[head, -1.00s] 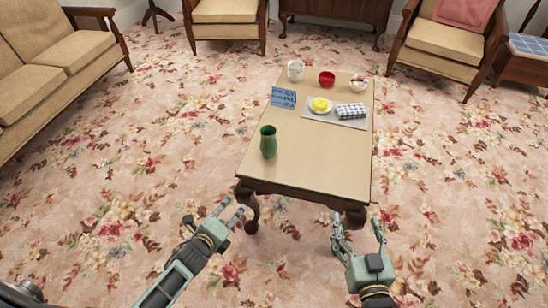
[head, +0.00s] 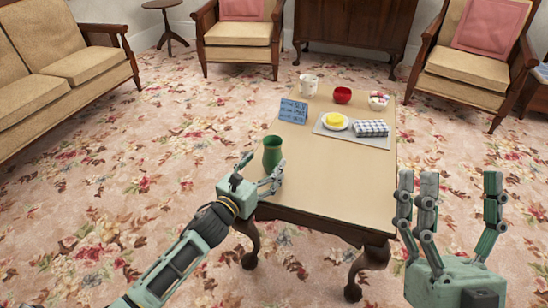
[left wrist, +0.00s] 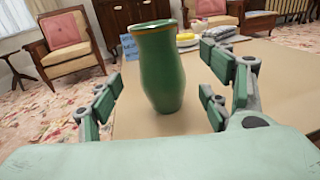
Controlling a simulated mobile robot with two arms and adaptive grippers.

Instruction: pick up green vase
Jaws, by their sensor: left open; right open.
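In the left wrist view the vase (left wrist: 161,66) stands ahead between the spread fingers of my left gripper (left wrist: 163,100). I see no clear contact with the fingers. My right gripper (head: 452,205) is open and empty, raised with fingers pointing up, to the right of the table's near end.
The table also holds a blue sign (head: 293,111), a grey mat (head: 324,131) with a plate of something yellow (head: 336,121) and a checked cloth (head: 371,128), a white mug (head: 308,84), a red bowl (head: 342,95) and a small patterned bowl (head: 379,100). The middle and near tabletop is clear.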

